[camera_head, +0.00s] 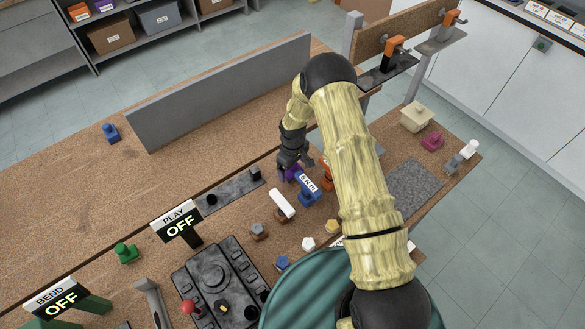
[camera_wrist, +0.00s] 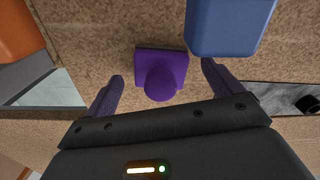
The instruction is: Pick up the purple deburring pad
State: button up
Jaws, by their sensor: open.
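The purple deburring pad (camera_wrist: 160,65) has a square base with a round knob on top. In the wrist view it sits on the brown bench top, between and just ahead of the two fingertips. My gripper (camera_wrist: 161,78) is open, with one finger on each side of the pad and visible gaps to it. In the head view my gripper (camera_head: 297,166) is low over the bench, and only a bit of the purple pad (camera_head: 291,173) shows beneath it.
A blue block labelled "6.5 m" (camera_head: 309,187) stands close beside the pad, with an orange item (camera_head: 326,176) near it. A white block (camera_head: 281,204) and a dark rail (camera_head: 229,191) lie nearby. A grey upright panel (camera_head: 220,88) stands behind.

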jog(key=shift+f, duration=0.4)
jog(key=c, duration=1.1)
jog(key=shift+o, duration=0.2)
notch_tip(320, 180, up, 10)
jog(key=b, duration=0.3)
jog(key=shift+b, duration=0.35)
jog(key=o, duration=0.3)
jog(key=shift+c, duration=0.9)
jog(key=shift+a+r, duration=0.1)
jog(key=shift+r, duration=0.05)
